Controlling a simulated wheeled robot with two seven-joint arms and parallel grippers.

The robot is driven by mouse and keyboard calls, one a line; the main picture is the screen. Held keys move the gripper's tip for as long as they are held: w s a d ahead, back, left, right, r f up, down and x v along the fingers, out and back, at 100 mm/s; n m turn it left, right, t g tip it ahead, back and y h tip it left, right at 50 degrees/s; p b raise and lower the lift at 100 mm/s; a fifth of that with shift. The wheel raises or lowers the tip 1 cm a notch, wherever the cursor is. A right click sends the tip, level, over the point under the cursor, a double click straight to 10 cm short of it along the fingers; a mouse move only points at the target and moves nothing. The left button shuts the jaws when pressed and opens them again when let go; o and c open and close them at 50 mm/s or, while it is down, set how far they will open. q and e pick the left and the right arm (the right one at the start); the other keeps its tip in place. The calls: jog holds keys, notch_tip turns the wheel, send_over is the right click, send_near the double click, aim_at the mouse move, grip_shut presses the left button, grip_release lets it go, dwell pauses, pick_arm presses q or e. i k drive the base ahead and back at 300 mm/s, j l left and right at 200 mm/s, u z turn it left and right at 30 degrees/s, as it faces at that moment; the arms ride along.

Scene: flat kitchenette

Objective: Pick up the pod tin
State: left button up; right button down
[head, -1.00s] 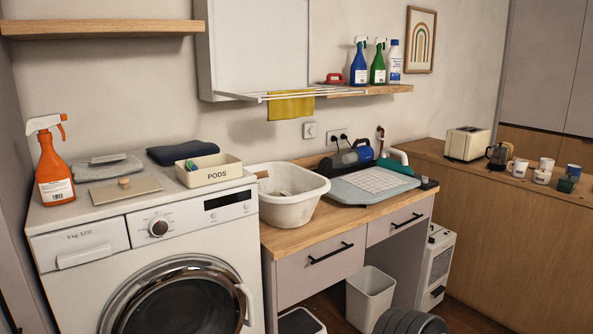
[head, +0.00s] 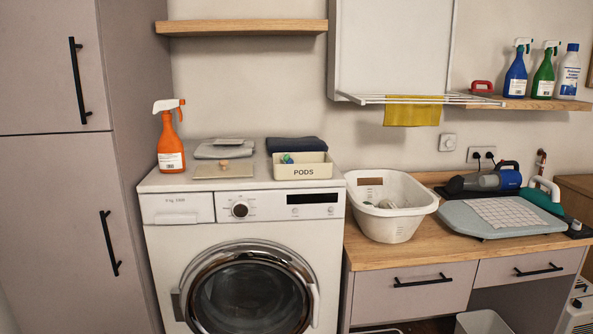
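The pod tin (head: 302,171) is a cream, open-topped box with "PODS" on its front. It stands on the right part of the white washing machine's top (head: 160,181), near the front edge. Green and blue pods (head: 286,159) show inside at its left end. A flat beige lid with a round knob (head: 224,168) lies to its left on the machine; I cannot tell if it belongs to the tin. A dark folded cloth (head: 296,144) lies right behind the tin. Neither of my grippers shows in the head view.
A white basin (head: 391,208) stands on the wooden counter right of the machine. A wooden shelf (head: 240,27) hangs above. A tall cabinet (head: 60,220) closes off the left.

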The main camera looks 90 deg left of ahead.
aim_at(306, 165)
jog(key=i+u, duration=0.25)
jog(key=u, duration=0.2)
jog(key=i+u, duration=0.25)
jog(key=u, duration=0.2)
jog(key=i+u, duration=0.25)
jog(key=u, duration=0.15)
jog(key=i+l+u, duration=0.25)
jog(key=u, duration=0.2)
jog(key=i+l+u, duration=0.15)
jog(key=u, duration=0.3)
jog(key=i+l+u, duration=0.45)
jog(key=u, duration=0.2)
jog(key=i+l+u, duration=0.2)
jog(key=l+u, duration=0.15)
